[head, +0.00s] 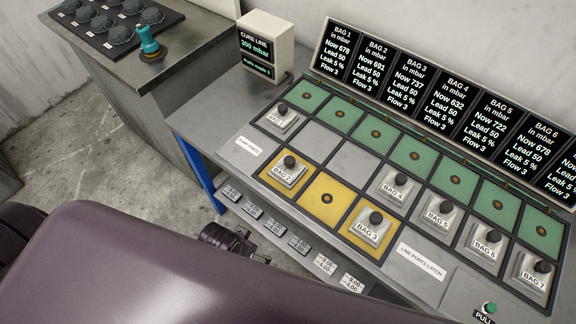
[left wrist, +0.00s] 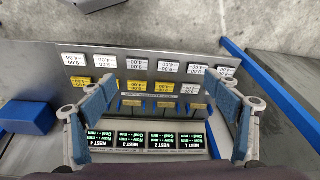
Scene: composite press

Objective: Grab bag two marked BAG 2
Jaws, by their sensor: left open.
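The block marked BAG 2 (head: 289,173), grey with a black knob on top, stands on a yellow square at the near left of the panel in the head view. Blocks marked BAG 1 (head: 282,117) and BAG 3 (head: 371,228) stand behind it and to its right. My left gripper (left wrist: 157,100) is open and empty in the left wrist view, facing a shelf with labels and nest displays (left wrist: 148,141). In the head view, a dark part of my left arm's end shows low at the panel's front, apart from BAG 2. My right gripper is not in view.
Blocks BAG 4 to BAG 7 stand along the panel, with a green PULL button (head: 490,308) at its near right. Pressure displays (head: 440,95) line the back. A blue table leg (head: 203,175) and a side bench (head: 150,90) are at left.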

